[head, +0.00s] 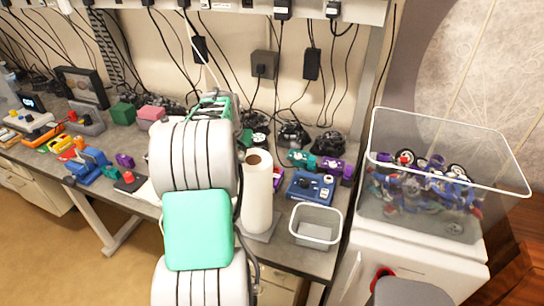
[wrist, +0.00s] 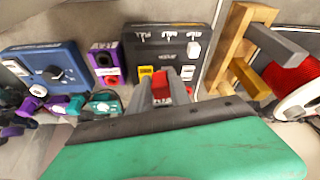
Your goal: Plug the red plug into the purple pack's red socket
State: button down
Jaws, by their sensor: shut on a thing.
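In the wrist view, my gripper (wrist: 160,86) is shut on the red plug (wrist: 161,87), which shows as a small red block between the grey fingers. The purple pack (wrist: 97,58) stands to the left of my gripper, with a dark round socket and its red socket (wrist: 112,80) below that. The plug is apart from the pack. In the head view, only a purple strip of the pack (head: 277,178) shows beside the paper roll. My gripper and the plug are hidden behind my arm there.
A black panel box (wrist: 185,42) with yellow and red parts lies just beyond my fingers. A blue box (wrist: 45,70) is beside the pack. A wooden stand (wrist: 238,45) is at right. The paper roll (head: 258,195) and an empty bin (head: 315,227) stand near the front.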

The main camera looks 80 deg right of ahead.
aim_at(274, 172)
jog(key=s+d+m, duration=0.1)
jog(key=s, duration=0.2)
jog(key=s+d+f, duration=0.1)
jog(key=s+d, duration=0.1)
jog(key=s, duration=0.2)
jog(key=s+d+f+m, duration=0.1)
jog(key=s+d, duration=0.1)
jog(key=s, duration=0.1)
jog(key=shift+s+d+m+g, duration=0.15)
jog(key=shift+s+m+g, duration=0.15)
jog(key=shift+s+g, duration=0.1)
jog(key=shift+s+f, duration=0.1)
jog(key=shift+f+b, duration=0.6)
jog(key=shift+f, duration=0.45)
jog(key=shift+f+b, duration=0.9)
jog(key=shift+b, duration=0.45)
dwell(0.5)
jog(key=c, duration=1.1)
grip_release()
